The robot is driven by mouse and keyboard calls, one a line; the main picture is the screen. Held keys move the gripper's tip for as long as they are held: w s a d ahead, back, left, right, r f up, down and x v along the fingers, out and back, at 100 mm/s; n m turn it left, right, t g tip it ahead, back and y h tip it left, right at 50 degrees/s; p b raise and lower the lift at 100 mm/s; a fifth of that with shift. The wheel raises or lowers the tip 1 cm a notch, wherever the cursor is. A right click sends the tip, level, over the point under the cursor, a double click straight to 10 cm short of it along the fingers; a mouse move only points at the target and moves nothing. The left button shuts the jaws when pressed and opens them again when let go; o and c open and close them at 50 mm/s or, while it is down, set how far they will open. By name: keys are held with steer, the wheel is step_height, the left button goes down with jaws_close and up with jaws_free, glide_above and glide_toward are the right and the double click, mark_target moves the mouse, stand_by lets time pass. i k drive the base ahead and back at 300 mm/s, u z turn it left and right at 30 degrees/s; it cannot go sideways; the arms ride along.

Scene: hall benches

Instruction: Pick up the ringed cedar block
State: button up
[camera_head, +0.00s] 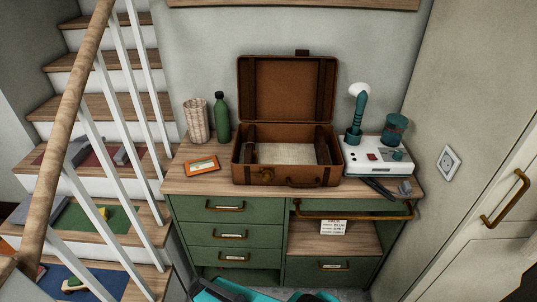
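I cannot make out a block that is clearly cedar with a ring on it. A small grey block (405,187) sits at the right front corner of the green cabinet's wooden top (210,180). On the stairs, a small yellow piece (103,213) lies on a green mat, and a green and wood-coloured piece (72,284) lies on a blue mat; both are too small to identify. An open brown suitcase (288,178) stands on the cabinet, its lid up; its pale floor shows partly. My gripper is not recognisable in view.
A woven tumbler (196,120), green bottle (221,117) and orange card (202,165) stand or lie left of the suitcase. A white device (376,158) and a dark flat item (377,188) are right. The banister (68,120) crosses before the stairs. A brass rail (352,216) fronts an open shelf.

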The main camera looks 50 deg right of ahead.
mark_target(255, 152)
steer(key=u, duration=0.75)
steer(key=k, duration=0.1)
steer(key=z, duration=2)
steer(key=k, duration=0.9)
steer(key=u, duration=0.15)
steer(key=i, duration=0.65)
